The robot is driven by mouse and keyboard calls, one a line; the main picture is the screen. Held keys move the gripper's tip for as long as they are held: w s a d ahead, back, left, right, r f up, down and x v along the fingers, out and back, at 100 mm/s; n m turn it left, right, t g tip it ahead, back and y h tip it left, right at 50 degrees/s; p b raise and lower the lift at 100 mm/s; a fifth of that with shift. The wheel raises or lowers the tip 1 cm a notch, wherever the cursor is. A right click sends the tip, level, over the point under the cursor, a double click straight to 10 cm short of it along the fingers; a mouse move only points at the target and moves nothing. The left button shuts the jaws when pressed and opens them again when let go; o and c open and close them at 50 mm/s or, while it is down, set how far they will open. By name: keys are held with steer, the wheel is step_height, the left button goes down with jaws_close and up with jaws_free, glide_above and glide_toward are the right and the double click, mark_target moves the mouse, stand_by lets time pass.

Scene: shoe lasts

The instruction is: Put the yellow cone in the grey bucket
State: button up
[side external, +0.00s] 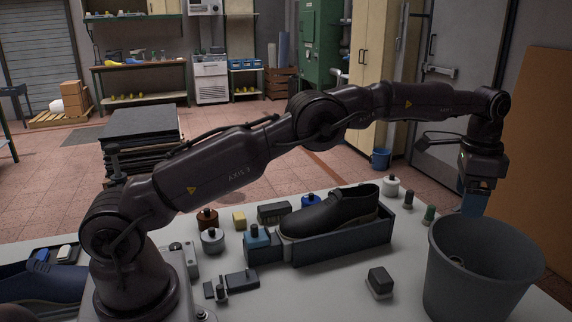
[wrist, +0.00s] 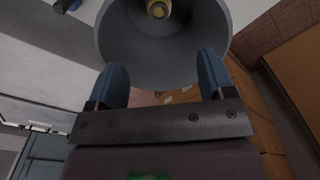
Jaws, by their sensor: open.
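The grey bucket (side external: 478,285) stands at the right front of the table and also fills the upper middle of the wrist view (wrist: 125,45). A yellow object (wrist: 158,8), which looks like the cone, is inside it at the top edge of the wrist view, partly cut off. In the side view only a small rounded part (side external: 457,261) shows inside the bucket; its colour is hard to tell. My gripper (side external: 474,204) is over the bucket's far rim, fingers pointing down. Its blue fingers are apart with nothing between them in the wrist view (wrist: 162,75).
A black shoe (side external: 330,213) sits in a dark open box (side external: 345,246) mid-table. A small dark block (side external: 380,280) lies left of the bucket. Several bottles and jars, including a white jar (side external: 391,187), stand along the back. The table front between box and bucket is mostly clear.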

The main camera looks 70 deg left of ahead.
steer(key=s+a+r+n+t, duration=0.1)
steer(key=s+a+r+n, duration=0.1)
steer(key=s+r, duration=0.6)
steer(key=s+a+r+n+t, duration=0.2)
steer(key=s+r, duration=0.6)
steer(key=s, duration=0.1)
steer(key=s+a+f+n+t, duration=0.1)
steer(key=s+f+n, duration=0.1)
steer(key=s, duration=0.8)
steer(key=s+a+f+n+t, duration=0.1)
steer(key=s+f, duration=0.3)
steer(key=s, duration=0.7)
steer(key=shift+s+f+n, duration=0.2)
steer(key=shift+n, duration=0.4)
